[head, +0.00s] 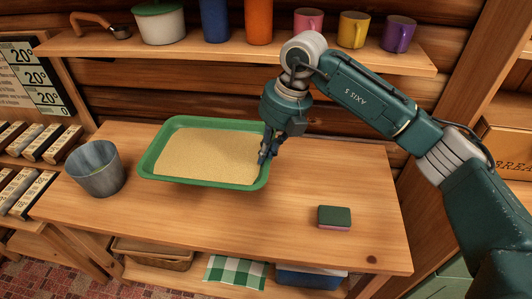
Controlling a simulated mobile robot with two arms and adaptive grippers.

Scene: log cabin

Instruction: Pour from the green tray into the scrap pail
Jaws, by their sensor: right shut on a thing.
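The green tray (152,163) lies on the wooden table, filled with a level layer of tan grainy material (210,155). My right gripper (266,157) is shut on the tray's right rim, with its wrist above that end. The tray looks level; I cannot tell whether it touches the table. The scrap pail (97,170) is a grey metal bucket standing at the table's left end, a short gap left of the tray. The pail's inside is only partly visible. My left gripper is not in view.
A green and pink sponge (334,217) lies on the table (300,250) at the front right. A shelf (240,57) above the back holds mugs, bottles and a pot. The table's right part is mostly clear. Baskets and a checked cloth (236,271) sit below.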

